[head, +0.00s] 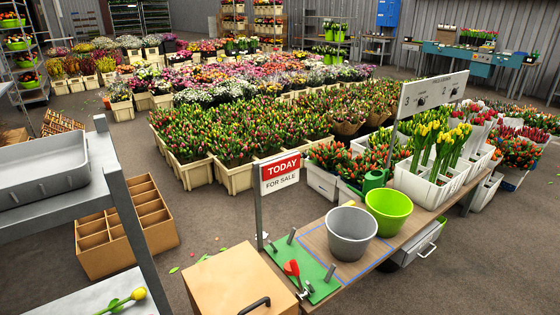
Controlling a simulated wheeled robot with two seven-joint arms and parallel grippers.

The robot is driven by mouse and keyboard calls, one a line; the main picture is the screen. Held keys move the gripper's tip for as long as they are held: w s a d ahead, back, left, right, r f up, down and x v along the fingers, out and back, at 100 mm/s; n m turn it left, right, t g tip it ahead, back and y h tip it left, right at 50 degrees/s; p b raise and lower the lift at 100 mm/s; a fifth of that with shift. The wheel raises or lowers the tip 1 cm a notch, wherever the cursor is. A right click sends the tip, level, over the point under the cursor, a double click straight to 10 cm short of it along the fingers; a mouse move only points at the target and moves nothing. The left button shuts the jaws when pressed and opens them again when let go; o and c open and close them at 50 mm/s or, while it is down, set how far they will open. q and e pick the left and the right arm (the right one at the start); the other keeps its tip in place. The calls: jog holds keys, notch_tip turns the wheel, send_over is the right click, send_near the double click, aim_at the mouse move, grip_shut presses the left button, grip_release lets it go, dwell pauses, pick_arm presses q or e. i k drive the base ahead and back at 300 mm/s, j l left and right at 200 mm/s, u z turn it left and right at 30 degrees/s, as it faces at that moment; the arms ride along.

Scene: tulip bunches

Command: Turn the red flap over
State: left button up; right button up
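A small red piece (291,269) stands tilted on a green board (319,282) at the front left end of the wooden bench. A small metal fitting (304,290) is beside its lower end; I cannot tell how they are joined. I cannot tell which red part is the flap. Neither of my grippers is in view.
A grey bucket (351,233) and a green bucket (389,211) stand on the bench right of the board. A brown box (236,282) with a black handle is at the front. A grey shelf rack (115,185) stands left. Tulip crates (240,178) fill the floor behind.

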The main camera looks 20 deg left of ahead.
aim_at(274, 169)
jog(key=i+l+u, duration=0.1)
jog(key=u, duration=0.3)
jog(key=i+l+u, duration=0.1)
jog(key=u, duration=0.25)
jog(key=i+l+u, duration=0.1)
jog(key=l+u, duration=0.15)
jog(key=u, duration=0.15)
jog(key=l+u, duration=0.2)
jog(key=u, duration=0.15)
jog(key=i+l+u, duration=0.1)
jog(key=l+u, duration=0.15)
jog(key=l, duration=0.8)
jog(key=l+u, duration=0.25)
jog(key=l, duration=0.8)
jog(key=k+l+u, duration=0.1)
jog(key=l+u, duration=0.15)
jog(key=l, duration=0.8)
jog(key=k+l, duration=0.1)
jog(key=l, duration=0.65)
jog(key=i+j+u, duration=0.1)
jog(key=i, duration=0.05)
